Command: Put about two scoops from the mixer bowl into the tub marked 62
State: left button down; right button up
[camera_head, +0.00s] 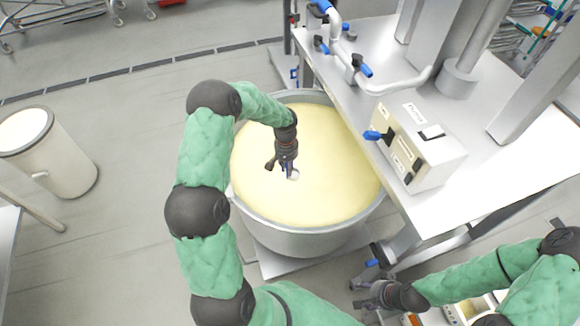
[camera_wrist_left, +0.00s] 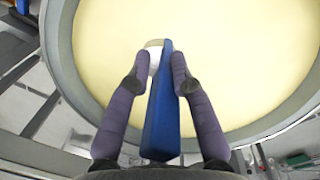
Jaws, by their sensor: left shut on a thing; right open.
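The large metal mixer bowl (camera_head: 300,238) is full of pale yellow filling (camera_head: 325,150). My left gripper (camera_head: 282,168) is over the filling, shut on the blue handle of a scoop. In the left wrist view the blue handle (camera_wrist_left: 162,115) lies between the two fingers, and the scoop's white end (camera_wrist_left: 153,53) points out over the filling. I cannot tell whether that end touches the filling or holds any. My right gripper (camera_head: 364,294) is open and empty at the lower right, apart from the bowl. No number 62 is readable; light containers (camera_head: 468,308) at the lower right are partly hidden by my right arm.
A white machine table (camera_head: 470,165) with a control box (camera_head: 418,145), pipes and blue-handled valves overhangs the bowl's right side. A white-topped bin (camera_head: 60,165) stands at the left. Floor between the bin and my left arm is clear. A wire rack is at the upper left.

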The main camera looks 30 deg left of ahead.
pick_arm(q)
jog(key=shift+f+b, duration=1.15)
jog(key=shift+f, duration=1.5)
notch_tip(320, 180, down, 15)
jog(key=b, duration=1.2)
jog(key=shift+f, duration=0.2)
jog(key=shift+r+p, duration=5.45)
jog(key=shift+r, duration=4.85)
